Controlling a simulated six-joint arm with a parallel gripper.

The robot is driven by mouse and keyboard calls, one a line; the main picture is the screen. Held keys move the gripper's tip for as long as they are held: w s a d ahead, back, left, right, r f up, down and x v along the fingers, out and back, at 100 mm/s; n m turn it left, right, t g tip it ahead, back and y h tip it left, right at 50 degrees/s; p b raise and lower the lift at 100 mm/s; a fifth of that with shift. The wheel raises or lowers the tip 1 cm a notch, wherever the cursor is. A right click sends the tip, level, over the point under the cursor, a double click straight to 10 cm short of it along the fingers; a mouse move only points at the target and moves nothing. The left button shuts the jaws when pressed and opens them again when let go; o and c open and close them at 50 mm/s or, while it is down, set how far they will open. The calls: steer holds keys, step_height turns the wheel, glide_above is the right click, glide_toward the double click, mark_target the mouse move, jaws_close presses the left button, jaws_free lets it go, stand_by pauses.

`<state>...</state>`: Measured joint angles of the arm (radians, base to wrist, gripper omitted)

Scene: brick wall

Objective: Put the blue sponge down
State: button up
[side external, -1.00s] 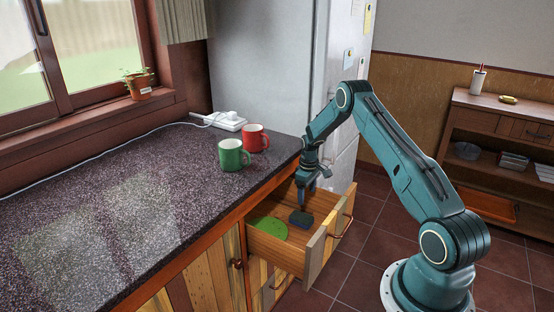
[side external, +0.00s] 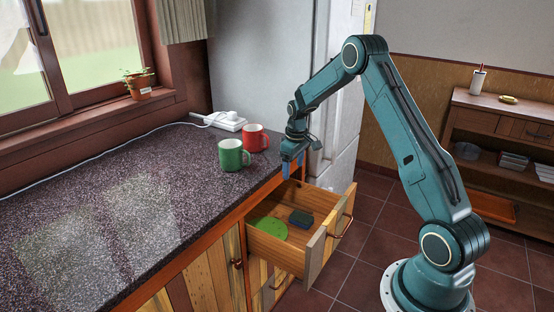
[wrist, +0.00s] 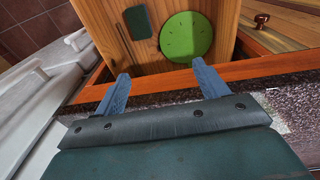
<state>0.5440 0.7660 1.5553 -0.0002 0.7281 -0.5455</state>
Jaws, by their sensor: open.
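The blue sponge (side external: 301,218), with a dark top, lies on the floor of the open drawer (side external: 283,248), beside a flat green disc (side external: 268,229). In the wrist view the sponge (wrist: 138,22) shows its dark green face, left of the green disc (wrist: 187,37). My gripper (side external: 292,177) is open and empty, above the drawer's back end by the counter edge. In the wrist view its two blue fingers (wrist: 160,80) are spread apart with nothing between them, clear of the sponge.
A green mug (side external: 232,155) and a red mug (side external: 254,139) stand on the dark counter (side external: 110,220) close to my gripper. A white power strip (side external: 226,121) lies behind them. The fridge (side external: 262,60) stands behind. Most of the counter is clear.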

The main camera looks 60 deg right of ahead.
steer(key=s+a+r+t, duration=0.1)
steer(key=s+a+r, duration=0.3)
steer(key=a+r, duration=0.5)
steer(key=s+a+r+t, duration=0.1)
steer(key=s+a+r, duration=0.3)
steer(key=a+r, duration=0.55)
steer(key=s+a+r+t, duration=0.1)
steer(key=s+a, duration=0.3)
steer(key=s, duration=0.6)
steer(key=s+a+r+t, duration=0.1)
steer(key=s+a+r, duration=0.2)
steer(key=s, duration=0.7)
steer(key=a, duration=0.2)
steer(key=shift+s+a+r+t, duration=0.3)
steer(key=shift+r+t, duration=0.05)
steer(key=shift+t, duration=0.05)
